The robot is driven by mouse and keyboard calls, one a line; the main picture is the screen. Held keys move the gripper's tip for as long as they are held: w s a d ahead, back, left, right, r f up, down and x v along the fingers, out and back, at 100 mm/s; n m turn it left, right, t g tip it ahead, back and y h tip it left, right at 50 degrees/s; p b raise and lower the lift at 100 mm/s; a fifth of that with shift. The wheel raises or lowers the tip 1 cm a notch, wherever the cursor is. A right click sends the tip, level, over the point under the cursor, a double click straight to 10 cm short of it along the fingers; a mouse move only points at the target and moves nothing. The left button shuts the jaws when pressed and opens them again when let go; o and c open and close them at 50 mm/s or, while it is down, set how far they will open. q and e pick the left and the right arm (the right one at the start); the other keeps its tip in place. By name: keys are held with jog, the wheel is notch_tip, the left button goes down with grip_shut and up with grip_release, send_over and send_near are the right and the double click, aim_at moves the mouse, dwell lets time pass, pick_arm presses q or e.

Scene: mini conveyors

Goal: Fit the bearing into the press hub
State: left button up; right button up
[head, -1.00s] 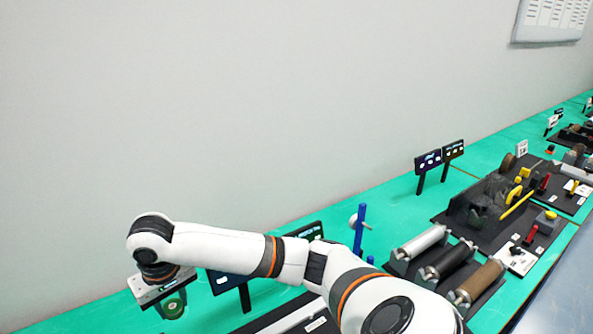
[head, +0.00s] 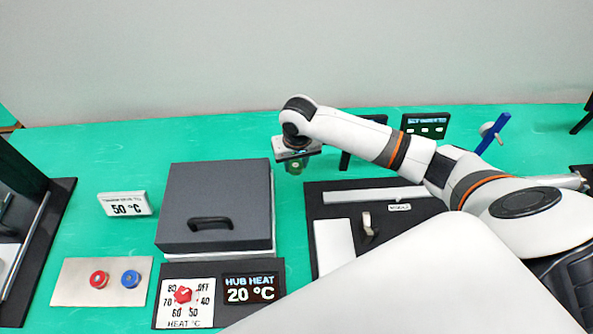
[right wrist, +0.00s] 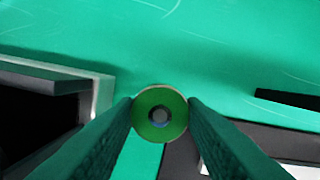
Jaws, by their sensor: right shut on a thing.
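My right gripper (head: 294,164) hangs over the green table, just behind and right of the grey lidded box. In the right wrist view its two dark fingers (right wrist: 160,105) are shut on a round green-faced piece with a dark centre, which looks like the bearing (right wrist: 160,133). The bearing also shows small under the gripper in the head view (head: 296,168). The grey box (head: 215,180) has a closed lid with a black handle. I cannot make out the press hub. My left gripper is not in view.
A heat dial with a red knob (head: 183,295) and a display (head: 250,289) reading "HUB HEAT 20 °C" sit before the box. A sign (head: 126,204) reads 50 °C. A plate (head: 75,270) carries red and blue buttons. A dark board (head: 320,200) lies right of the box.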

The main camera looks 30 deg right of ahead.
aim_at(296, 181)
jog(key=shift+f, duration=2.75)
jog(key=shift+f, duration=0.15)
jog(key=o, duration=1)
